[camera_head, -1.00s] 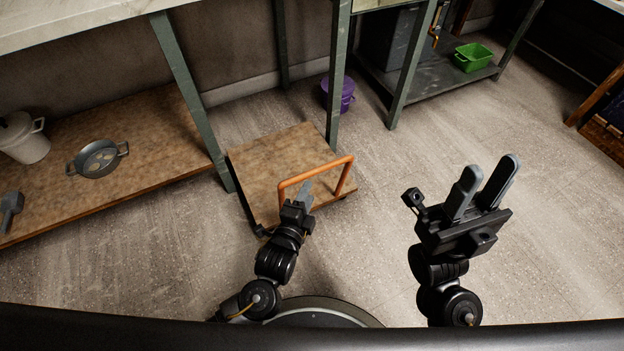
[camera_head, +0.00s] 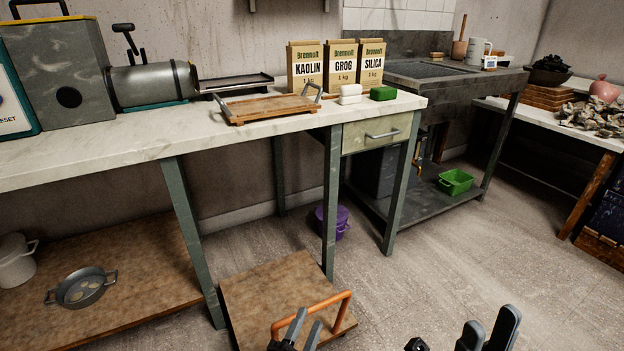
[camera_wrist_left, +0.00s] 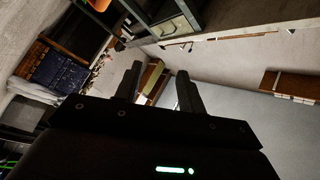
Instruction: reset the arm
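My left gripper (camera_head: 304,327) shows at the bottom edge of the head view, in front of the orange handle (camera_head: 312,314) of a low wooden cart. Its two fingers stand apart. The left wrist view also shows the left gripper (camera_wrist_left: 157,82) with its fingers spread and nothing held between them. My right gripper (camera_head: 487,330) is at the bottom right of the head view, over the floor. Its fingers are apart and I see nothing between them. Most of both arms is below the head view.
The cart's wooden deck (camera_head: 265,289) lies low beside the bench. A marble-topped bench (camera_head: 190,130) holds a wooden tray (camera_head: 268,108) and several bags. A purple bucket (camera_head: 334,222) stands underneath; a green basin (camera_head: 455,182) sits on a low shelf. Floor at right is clear.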

